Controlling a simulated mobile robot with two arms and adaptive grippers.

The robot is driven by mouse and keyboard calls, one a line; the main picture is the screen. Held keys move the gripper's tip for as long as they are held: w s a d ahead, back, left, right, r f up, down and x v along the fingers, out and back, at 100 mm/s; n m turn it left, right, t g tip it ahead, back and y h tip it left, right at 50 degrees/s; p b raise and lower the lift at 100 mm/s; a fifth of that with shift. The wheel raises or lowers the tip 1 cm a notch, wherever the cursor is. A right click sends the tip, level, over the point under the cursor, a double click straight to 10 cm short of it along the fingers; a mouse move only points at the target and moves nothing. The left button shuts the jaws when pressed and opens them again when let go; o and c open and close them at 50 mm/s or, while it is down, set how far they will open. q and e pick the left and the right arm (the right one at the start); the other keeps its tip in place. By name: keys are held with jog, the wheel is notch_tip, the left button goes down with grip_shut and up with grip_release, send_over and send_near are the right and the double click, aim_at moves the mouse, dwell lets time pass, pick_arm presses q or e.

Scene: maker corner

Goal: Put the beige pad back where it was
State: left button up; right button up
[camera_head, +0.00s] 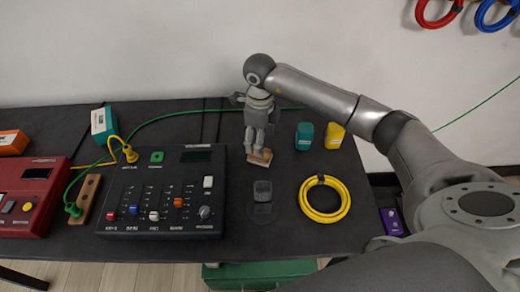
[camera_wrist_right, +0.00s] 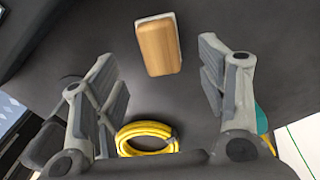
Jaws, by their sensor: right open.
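The beige pad (camera_head: 260,157), a small tan block with a pale underside, lies on the dark table right of the black control box. It also shows in the right wrist view (camera_wrist_right: 158,46), at the top centre. My right gripper (camera_head: 257,142) points down just above the pad, its fingers spread. In the right wrist view the open fingers (camera_wrist_right: 165,95) have bare table between them, and the pad appears beyond their tips, apart from both. My left gripper is not in view.
The black control box (camera_head: 165,200) stands left. A dark grey stand (camera_head: 262,192) and a coiled yellow cable (camera_head: 343,203) lie in front. Teal (camera_head: 304,136) and yellow (camera_head: 334,136) containers stand right of the gripper. A green cable (camera_head: 180,113) runs along the back.

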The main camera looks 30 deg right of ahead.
notch_tip(320, 180, up, 6)
jog(key=shift+f, duration=0.15)
dwell(0.5)
